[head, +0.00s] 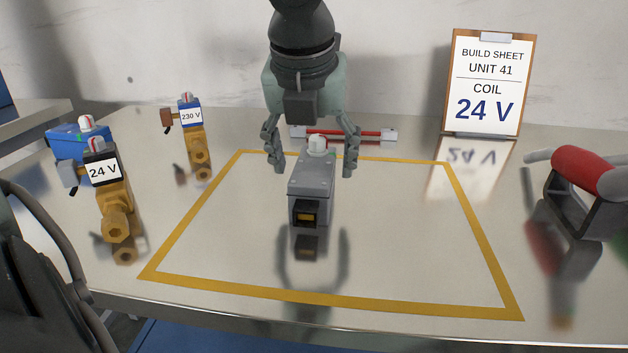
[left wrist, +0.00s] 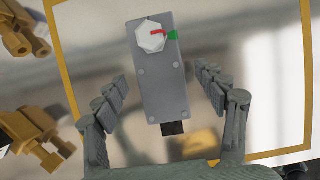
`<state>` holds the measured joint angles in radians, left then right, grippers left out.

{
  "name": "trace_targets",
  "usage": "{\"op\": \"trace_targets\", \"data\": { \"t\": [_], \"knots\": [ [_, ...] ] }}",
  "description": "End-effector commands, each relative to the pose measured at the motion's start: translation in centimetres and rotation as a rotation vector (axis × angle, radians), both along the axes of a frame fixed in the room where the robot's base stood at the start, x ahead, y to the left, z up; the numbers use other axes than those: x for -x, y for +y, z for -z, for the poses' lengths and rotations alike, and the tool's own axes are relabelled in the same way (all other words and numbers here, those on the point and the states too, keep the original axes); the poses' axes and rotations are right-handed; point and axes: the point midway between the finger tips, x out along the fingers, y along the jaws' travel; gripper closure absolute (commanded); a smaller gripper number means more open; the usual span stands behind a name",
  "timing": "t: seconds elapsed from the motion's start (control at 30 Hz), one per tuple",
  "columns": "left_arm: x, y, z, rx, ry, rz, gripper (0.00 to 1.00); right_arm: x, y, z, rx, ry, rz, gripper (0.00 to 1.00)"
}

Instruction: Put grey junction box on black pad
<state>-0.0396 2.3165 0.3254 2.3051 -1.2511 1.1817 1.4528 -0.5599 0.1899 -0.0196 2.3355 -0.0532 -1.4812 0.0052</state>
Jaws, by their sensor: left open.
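The grey junction box (head: 312,178) has a white knob with a red mark on top and a black connector on its front. It appears to stand on the shiny table inside the yellow outline. My left gripper (head: 312,171) comes down over it, open, with one finger on each side. In the left wrist view the box (left wrist: 161,88) lies between the spread fingers (left wrist: 160,76), with clear gaps on both sides. No black pad can be made out in either view. My right gripper is not in view.
Brass valves labelled 24 V (head: 104,171) and 230 V (head: 191,117) stand left, near a blue box (head: 66,147). A red-handled tool (head: 585,172) is at right. A build sheet (head: 485,85) reads "COIL 24 V". A red bar (head: 372,133) lies behind. The yellow outline (head: 330,302) encloses free room.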

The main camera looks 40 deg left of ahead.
Motion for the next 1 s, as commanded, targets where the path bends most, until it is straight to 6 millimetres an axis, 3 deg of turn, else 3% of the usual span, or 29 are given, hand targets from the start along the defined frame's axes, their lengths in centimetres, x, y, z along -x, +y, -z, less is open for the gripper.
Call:
{"op": "trace_targets", "data": {
  "t": [0.2,0.47,1.0],
  "knots": [
    [-0.7,0.4,2.4,0.000,0.003,0.001,0.28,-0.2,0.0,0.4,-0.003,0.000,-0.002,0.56],
    [-0.8,0.4,2.5,0.001,0.002,0.001,0.30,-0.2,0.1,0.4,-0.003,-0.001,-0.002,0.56],
    [-0.8,0.4,2.4,0.000,0.000,0.000,0.95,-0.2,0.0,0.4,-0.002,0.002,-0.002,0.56]
  ]
}}
